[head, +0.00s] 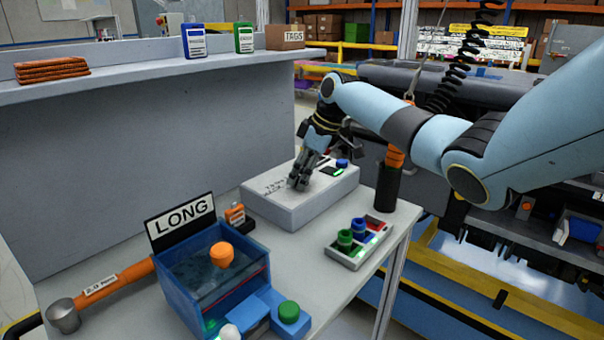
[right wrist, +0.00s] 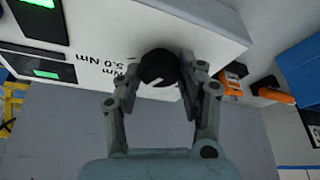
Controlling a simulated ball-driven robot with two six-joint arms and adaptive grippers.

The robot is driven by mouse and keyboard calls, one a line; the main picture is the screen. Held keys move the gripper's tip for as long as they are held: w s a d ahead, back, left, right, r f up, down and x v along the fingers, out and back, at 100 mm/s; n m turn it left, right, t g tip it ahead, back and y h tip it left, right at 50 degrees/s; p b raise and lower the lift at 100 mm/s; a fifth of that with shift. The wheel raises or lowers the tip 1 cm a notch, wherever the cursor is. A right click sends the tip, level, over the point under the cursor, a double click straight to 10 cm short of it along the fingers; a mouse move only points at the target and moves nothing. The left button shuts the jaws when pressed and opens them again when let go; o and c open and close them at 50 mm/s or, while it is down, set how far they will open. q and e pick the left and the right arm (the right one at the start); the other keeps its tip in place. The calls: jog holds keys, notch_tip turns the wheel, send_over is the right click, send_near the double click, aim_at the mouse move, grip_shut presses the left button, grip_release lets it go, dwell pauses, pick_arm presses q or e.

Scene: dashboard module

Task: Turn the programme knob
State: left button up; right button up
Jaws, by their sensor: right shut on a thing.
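The programme knob (right wrist: 158,67) is a round black knob with a short white mark on its lower part in the right wrist view. It sits on top of the white box module (head: 285,213), beside printed torque labels (right wrist: 122,72), one reading "5.0 Nm". My right gripper (head: 298,184) reaches down onto the module, and in the right wrist view its two fingers (right wrist: 158,75) are shut on the knob from both sides. In the head view the fingers hide the knob. A green display (head: 334,172) and a blue button (head: 342,163) are on the module. My left gripper is out of view.
A blue bin (head: 245,290) with a "LONG" sign (head: 182,222) stands front left, near an orange-handled hammer (head: 122,276). A tray of coloured pieces (head: 345,262) lies in front of the module. A black holder (head: 386,188) with an orange-handled tool stands to its right.

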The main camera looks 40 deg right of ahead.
jog(key=o, duration=1.1)
jog(key=shift+r, duration=0.15)
jog(key=v, duration=1.1)
jog(key=shift+s+d+r, duration=0.1)
jog(key=shift+s+r, duration=0.1)
jog(key=shift+r, duration=0.1)
jog(key=shift+f, duration=0.1)
